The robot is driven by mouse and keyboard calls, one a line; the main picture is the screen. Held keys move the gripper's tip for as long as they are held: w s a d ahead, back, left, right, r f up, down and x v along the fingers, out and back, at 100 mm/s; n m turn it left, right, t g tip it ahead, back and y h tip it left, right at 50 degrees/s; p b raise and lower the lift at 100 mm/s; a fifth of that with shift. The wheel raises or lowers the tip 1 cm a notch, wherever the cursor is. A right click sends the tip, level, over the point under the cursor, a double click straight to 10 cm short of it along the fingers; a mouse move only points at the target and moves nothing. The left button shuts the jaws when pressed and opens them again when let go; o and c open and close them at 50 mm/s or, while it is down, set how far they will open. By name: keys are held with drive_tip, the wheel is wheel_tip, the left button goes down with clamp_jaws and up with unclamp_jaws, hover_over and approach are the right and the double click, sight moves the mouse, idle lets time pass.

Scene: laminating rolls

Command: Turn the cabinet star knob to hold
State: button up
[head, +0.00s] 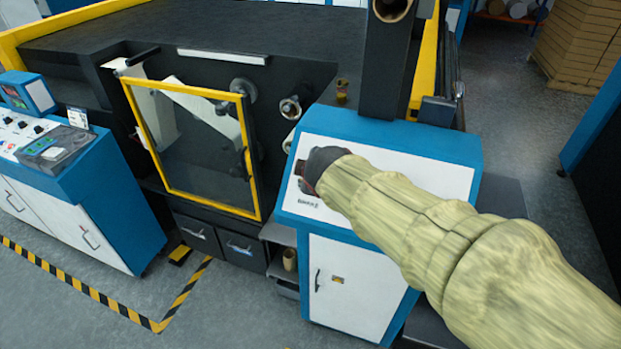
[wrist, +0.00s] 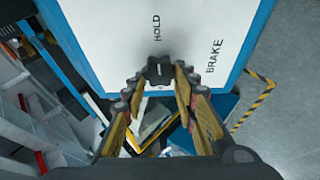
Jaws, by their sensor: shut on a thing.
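The black star knob (wrist: 159,69) sits on a white panel (wrist: 110,30) in the wrist view. The word HOLD is printed above it in that view and BRAKE to its right. A small pale mark shows on the knob; I cannot tell its exact pointing. My gripper (wrist: 160,78) is shut on the knob, one fingertip on each side. In the head view my gripper (head: 306,178) is at the left part of the sloped white panel (head: 436,182) on the blue cabinet (head: 470,150). My sleeved arm and gripper hide the knob there.
A yellow-framed clear guard door (head: 190,140) stands left of the cabinet, with rollers beside it. A dark post (head: 385,70) rises behind the panel. Another blue-and-white console (head: 80,190) is at far left. Grey floor with striped tape (head: 80,292) lies in front.

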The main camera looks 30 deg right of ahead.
idle(0.4)
drive_tip(key=o, duration=1.2)
drive_tip(key=shift+c, duration=0.2)
drive_tip(key=v, duration=1.2)
